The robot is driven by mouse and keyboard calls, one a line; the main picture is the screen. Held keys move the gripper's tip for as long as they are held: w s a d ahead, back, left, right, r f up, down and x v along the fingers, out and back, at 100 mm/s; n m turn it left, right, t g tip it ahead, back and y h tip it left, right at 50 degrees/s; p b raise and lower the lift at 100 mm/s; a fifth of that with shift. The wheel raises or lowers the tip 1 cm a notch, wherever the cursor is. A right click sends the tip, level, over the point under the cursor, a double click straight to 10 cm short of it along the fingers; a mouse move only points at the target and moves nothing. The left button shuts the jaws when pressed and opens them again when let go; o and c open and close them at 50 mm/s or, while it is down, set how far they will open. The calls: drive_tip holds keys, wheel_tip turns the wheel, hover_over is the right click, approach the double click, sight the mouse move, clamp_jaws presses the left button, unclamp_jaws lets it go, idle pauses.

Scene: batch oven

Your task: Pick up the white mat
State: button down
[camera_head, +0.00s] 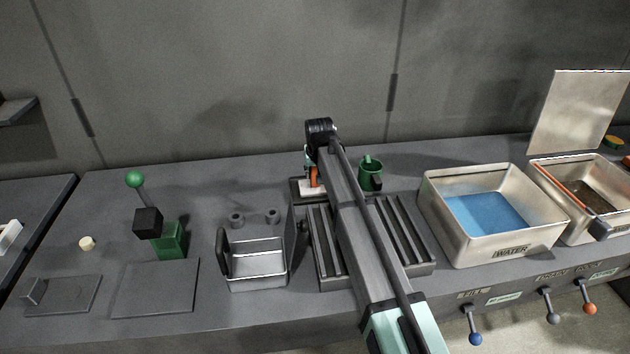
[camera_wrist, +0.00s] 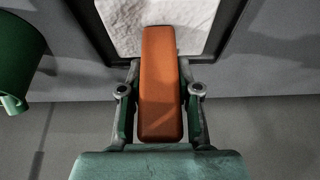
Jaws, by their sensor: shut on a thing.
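The white mat (camera_wrist: 205,22) lies within a dark-rimmed tray (camera_wrist: 238,25) at the top of the wrist view. It also shows as a small pale patch in the head view (camera_head: 308,191), in the tray behind the dark slatted rack. An orange bar (camera_wrist: 160,80) reaches from between my fingers over the white mat. I cannot tell whether the bar is joined to the mat. My gripper (camera_wrist: 160,90) is shut on the orange bar, one finger on each side. In the head view my arm hides part of the tray and the mat.
A green mug (camera_head: 371,175) stands close to the right of my gripper. The slatted rack (camera_head: 322,250) lies in front, with a metal basket (camera_head: 257,264) to its left. A water basin (camera_head: 494,215) stands farther right. A wall runs behind.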

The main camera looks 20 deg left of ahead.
wheel_tip(320, 180, up, 20)
drive_tip(key=b, duration=0.4)
idle(0.3)
idle(0.8)
